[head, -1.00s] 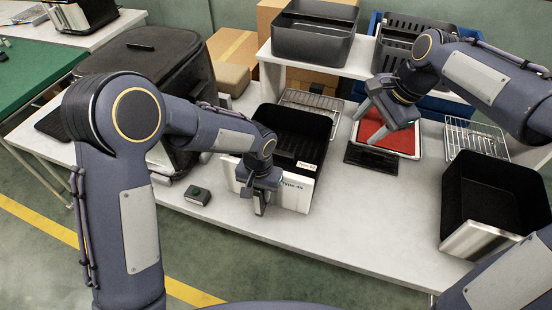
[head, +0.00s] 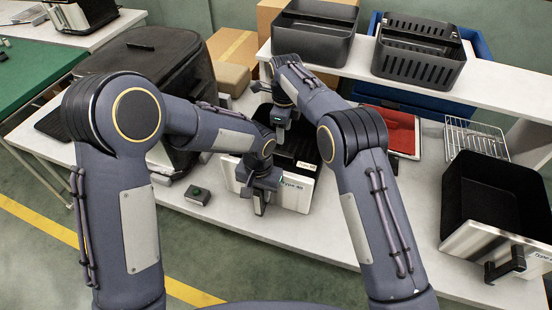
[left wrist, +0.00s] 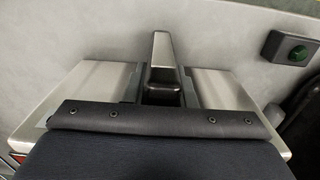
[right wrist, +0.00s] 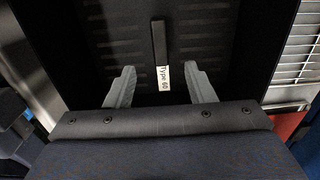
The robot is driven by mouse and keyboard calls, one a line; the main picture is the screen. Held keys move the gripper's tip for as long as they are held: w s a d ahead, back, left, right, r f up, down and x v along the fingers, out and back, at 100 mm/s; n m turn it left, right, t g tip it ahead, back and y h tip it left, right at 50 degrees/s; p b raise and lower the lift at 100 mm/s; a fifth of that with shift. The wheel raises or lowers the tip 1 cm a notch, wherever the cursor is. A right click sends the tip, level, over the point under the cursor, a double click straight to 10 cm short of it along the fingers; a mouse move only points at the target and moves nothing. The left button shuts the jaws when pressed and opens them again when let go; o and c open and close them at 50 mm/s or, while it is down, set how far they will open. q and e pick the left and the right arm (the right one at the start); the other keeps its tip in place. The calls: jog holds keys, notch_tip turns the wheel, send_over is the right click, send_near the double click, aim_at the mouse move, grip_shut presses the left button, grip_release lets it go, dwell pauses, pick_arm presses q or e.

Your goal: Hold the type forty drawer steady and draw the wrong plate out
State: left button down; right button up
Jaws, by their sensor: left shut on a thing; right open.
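The type forty drawer (head: 302,190) stands on the white bench in the head view, a black basket with a pale front labelled Type 40. My left gripper (head: 262,207) is shut on its front handle; the left wrist view shows the metal handle (left wrist: 162,55) between the fingers. My right gripper (head: 281,132) is inside or just above the basket, pointing down. In the right wrist view its fingers (right wrist: 160,88) are open on either side of the black plate's upright tab (right wrist: 158,42), which bears a Type 60 label. My right arm hides part of the drawer.
A second open drawer (head: 492,205) stands at the right, a wire rack (head: 475,135) behind it. A red-lined tray (head: 402,135) lies behind my right arm. A green button box (head: 197,195) is left of the drawer, near the black fryer (head: 150,75). Black bins (head: 418,55) stand on the shelf.

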aim_at(284, 153)
notch_tip(284, 153, down, 11)
jog(key=shift+f, duration=0.2)
dwell(0.4)
jog(key=shift+r, duration=0.1)
grip_shut()
